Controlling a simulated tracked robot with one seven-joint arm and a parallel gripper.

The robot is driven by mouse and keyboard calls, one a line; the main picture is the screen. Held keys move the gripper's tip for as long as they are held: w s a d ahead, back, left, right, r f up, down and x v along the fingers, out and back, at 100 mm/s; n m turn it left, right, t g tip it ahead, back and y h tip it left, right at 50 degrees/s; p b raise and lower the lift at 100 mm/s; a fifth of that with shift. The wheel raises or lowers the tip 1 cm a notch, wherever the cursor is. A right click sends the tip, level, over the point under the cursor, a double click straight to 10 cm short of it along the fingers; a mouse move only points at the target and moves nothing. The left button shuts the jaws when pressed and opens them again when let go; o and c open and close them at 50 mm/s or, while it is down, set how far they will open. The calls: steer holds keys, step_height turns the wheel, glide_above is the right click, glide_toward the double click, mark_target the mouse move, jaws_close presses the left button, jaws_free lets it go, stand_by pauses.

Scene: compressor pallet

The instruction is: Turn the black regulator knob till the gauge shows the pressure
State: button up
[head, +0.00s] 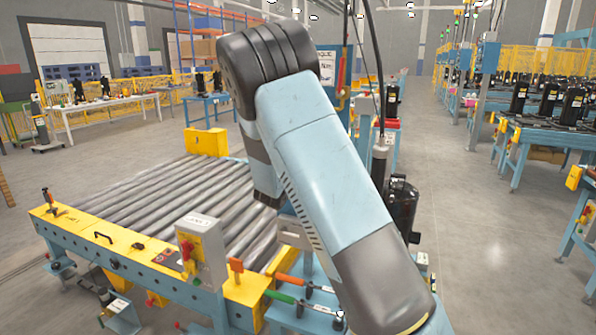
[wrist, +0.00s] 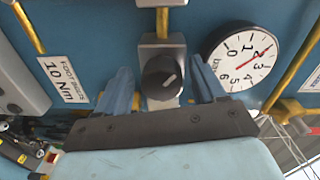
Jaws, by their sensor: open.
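The black regulator knob (wrist: 162,77) with a pale pointer line sits on a grey block (wrist: 163,50) in the wrist view. The round white gauge (wrist: 238,72), marked 0 to 6 bar, is to its right. Its red needle points to the upper right, around the 2 and 3 marks; the exact value is hard to read. My gripper (wrist: 163,86) is open, with one blue finger on each side of the knob and gaps between fingers and knob. I cannot tell how far the fingertips reach along it. In the head view my arm hides this area.
Yellow tubes run near the knob and gauge. In the head view, a roller conveyor (head: 150,205), a grey switch box (head: 201,250) and a black compressor (head: 402,205) stand near my arm.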

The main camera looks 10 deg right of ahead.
steer(key=v, duration=1.3)
steer(key=shift+s+a, duration=0.2)
steer(key=shift+s, duration=0.1)
steer(key=shift+f, duration=0.1)
steer(key=w+d+m, duration=0.2)
steer(key=w+m, duration=0.1)
steer(key=m, duration=0.3)
steer(key=w+d+m, duration=0.3)
steer(key=w+m, duration=0.1)
steer(key=m, duration=0.3)
steer(key=w+d+m, duration=0.3)
steer(key=w+m, duration=0.1)
steer(key=m, duration=0.3)
steer(key=shift+f+t, duration=0.15)
steer(key=shift+t, duration=0.25)
steer(key=shift+m, duration=0.3)
steer(key=c, duration=1.1)
